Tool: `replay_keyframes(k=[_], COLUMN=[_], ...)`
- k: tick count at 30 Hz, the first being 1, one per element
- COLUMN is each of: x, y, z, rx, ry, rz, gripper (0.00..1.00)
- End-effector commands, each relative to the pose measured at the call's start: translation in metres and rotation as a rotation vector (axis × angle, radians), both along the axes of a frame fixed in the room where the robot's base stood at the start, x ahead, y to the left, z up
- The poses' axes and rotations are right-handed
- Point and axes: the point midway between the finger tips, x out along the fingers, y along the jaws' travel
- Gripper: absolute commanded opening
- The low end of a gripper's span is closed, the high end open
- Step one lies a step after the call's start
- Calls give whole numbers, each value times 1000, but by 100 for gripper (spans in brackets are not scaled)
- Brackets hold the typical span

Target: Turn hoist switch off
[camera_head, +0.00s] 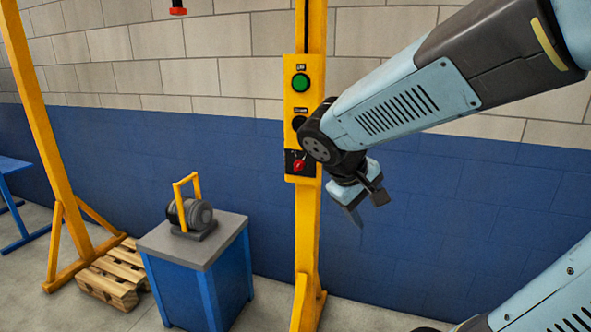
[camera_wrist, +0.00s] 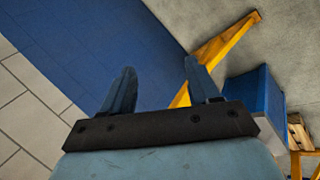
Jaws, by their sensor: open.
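The yellow control box (camera_head: 299,85) is fixed on a yellow post against the wall. It has a green button (camera_head: 300,83) at the top, a dark button (camera_head: 298,122) below it, and a red rotary switch (camera_head: 299,166) on a black plate at the bottom. The switch's exact setting is too small to tell. My gripper (camera_head: 369,211) is to the right of the box and lower than the red switch, apart from it, pointing down. In the wrist view its two fingers (camera_wrist: 159,66) are apart with nothing between them. The switch does not show in the wrist view.
A blue cabinet (camera_head: 241,270) with a grey top carries a grey motor (camera_head: 190,214) with a yellow handle, left of the post. A wooden pallet (camera_head: 112,277) lies by the left yellow frame (camera_head: 38,130). The floor near the post's foot is open.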

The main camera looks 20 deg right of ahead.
Motion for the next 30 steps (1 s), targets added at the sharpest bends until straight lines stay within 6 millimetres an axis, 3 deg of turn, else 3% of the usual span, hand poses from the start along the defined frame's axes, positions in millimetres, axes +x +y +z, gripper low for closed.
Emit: replay_keyframes(k=[7, 14, 20, 24, 30], x=[47, 103, 156, 190, 219], y=[-14, -4, 29, 64, 109], z=[-8, -11, -18, -28, -43], rx=[-331, -629, -861, -999, -1114], ry=[92, 97, 45, -20, -110], rz=[131, 298, 483, 627, 790], gripper=[60, 60, 60, 60, 60])
